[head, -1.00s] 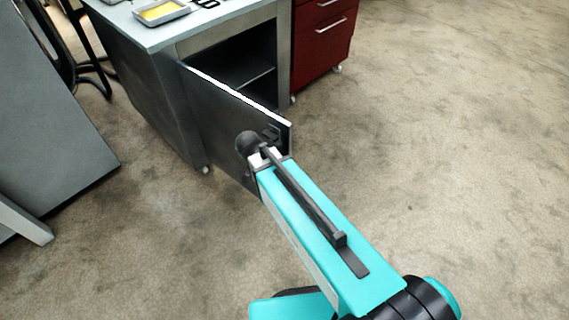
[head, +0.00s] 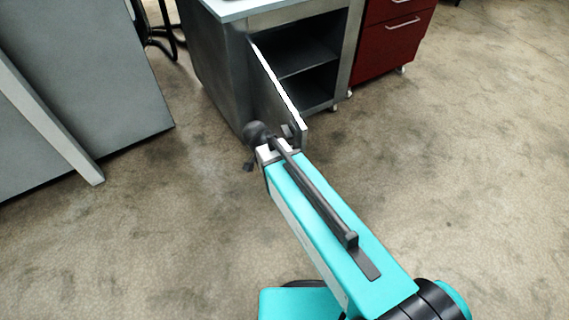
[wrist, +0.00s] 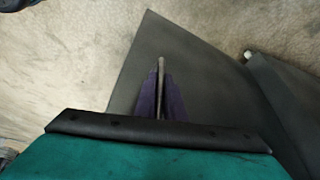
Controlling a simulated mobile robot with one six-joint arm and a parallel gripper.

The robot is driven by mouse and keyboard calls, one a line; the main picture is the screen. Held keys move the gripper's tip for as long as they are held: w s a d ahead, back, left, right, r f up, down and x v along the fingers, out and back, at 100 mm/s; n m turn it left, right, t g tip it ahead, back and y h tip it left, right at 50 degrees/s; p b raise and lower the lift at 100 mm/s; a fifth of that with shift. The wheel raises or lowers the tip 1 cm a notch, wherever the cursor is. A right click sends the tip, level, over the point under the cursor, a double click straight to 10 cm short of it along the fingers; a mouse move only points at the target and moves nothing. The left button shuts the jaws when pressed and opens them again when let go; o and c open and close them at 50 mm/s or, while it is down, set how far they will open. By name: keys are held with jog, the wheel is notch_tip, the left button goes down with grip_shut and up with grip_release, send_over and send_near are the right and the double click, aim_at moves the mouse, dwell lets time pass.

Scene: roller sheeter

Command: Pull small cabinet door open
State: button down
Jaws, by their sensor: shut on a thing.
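The small cabinet (head: 212,70) is dark grey with a pale top and stands at the upper middle of the head view. Its door (head: 270,95) stands wide open, swung out from the left side of the opening. The inside and a shelf (head: 305,58) show. In the wrist view the door (wrist: 205,65) is a dark panel behind the fingers. My gripper (wrist: 161,82) is shut on a thin grey bar, the door handle (wrist: 161,64). In the head view my arm hides most of the handle and fingers.
A red drawer cabinet (head: 393,38) on casters stands right of the grey one. A large grey panel (head: 85,75) with a light leg (head: 45,120) stands at the left. The floor (head: 470,190) to the right and front is clear.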

jog(key=shift+w+r, duration=0.1)
jog(key=shift+w, duration=0.15)
jog(key=c, duration=1.8)
grip_release()
jog(key=shift+d, duration=0.1)
jog(key=shift+c, duration=0.2)
jog(key=shift+s, duration=0.1)
jog(key=shift+s, duration=0.1)
jog(key=v, duration=1.3)
jog(key=shift+s+r+p, duration=0.15)
jog(key=shift+r+p, duration=0.1)
jog(key=shift+p, duration=0.1)
